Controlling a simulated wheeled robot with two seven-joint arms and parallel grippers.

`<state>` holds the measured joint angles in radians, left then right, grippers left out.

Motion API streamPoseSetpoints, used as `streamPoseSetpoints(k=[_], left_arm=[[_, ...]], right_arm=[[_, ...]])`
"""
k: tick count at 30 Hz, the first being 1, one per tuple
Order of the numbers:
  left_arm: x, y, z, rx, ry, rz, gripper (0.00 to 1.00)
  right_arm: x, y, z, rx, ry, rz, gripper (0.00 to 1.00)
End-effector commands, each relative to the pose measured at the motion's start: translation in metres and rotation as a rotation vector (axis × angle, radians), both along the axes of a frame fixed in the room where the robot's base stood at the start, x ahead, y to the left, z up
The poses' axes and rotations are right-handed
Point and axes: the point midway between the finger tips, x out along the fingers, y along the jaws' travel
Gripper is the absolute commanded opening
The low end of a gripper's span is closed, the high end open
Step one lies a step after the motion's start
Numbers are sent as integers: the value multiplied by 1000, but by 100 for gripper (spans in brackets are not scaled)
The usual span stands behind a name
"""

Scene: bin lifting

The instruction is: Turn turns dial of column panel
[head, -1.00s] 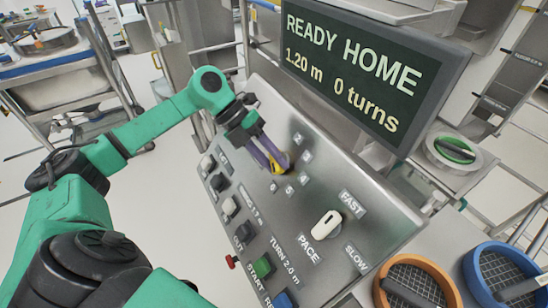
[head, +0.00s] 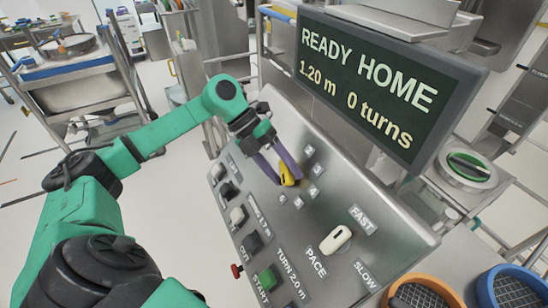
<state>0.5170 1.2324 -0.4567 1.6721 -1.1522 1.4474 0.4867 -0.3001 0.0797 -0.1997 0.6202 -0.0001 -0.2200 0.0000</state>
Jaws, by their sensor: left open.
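The column panel (head: 330,205) is a sloped grey metal face with buttons, a dial and a white pace knob (head: 336,239). The turns dial (head: 288,177) is a small yellow knob with small number labels to its right. My left gripper (head: 287,181) reaches down from the upper left with purple fingers. Its fingertips are open, one on either side of the yellow dial; I cannot tell whether they touch it. The fingers partly hide the dial. The screen (head: 385,85) above reads READY HOME, 1.20 m, 0 turns. My right gripper is out of view.
A green start button (head: 266,279) and several white and black switches line the panel's left edge, with a red knob (head: 237,270) beside it. Orange (head: 424,286) and blue (head: 507,287) round rims are at lower right. A steel cart (head: 80,85) stands at upper left.

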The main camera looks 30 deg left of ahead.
Motion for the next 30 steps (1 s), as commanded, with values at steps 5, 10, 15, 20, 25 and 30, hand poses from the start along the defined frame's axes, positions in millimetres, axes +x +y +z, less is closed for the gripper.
streamPoseSetpoints(k=[5, 10, 15, 20, 25, 30], left_arm=[[-1, 19, 17, 1, -5, 3, 60], [-2, 49, 52, 1, -6, 4, 60], [-4, 79, 87, -2, -6, 3, 60], [-6, 93, 103, 0, -1, 0, 60], [-6, 96, 104, 1, 1, -1, 60], [-6, 95, 104, 1, 1, -1, 60]], right_arm=[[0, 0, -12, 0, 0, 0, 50], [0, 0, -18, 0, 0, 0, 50], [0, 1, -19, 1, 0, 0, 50], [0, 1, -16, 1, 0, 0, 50], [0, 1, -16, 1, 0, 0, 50], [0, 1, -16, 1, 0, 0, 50]])
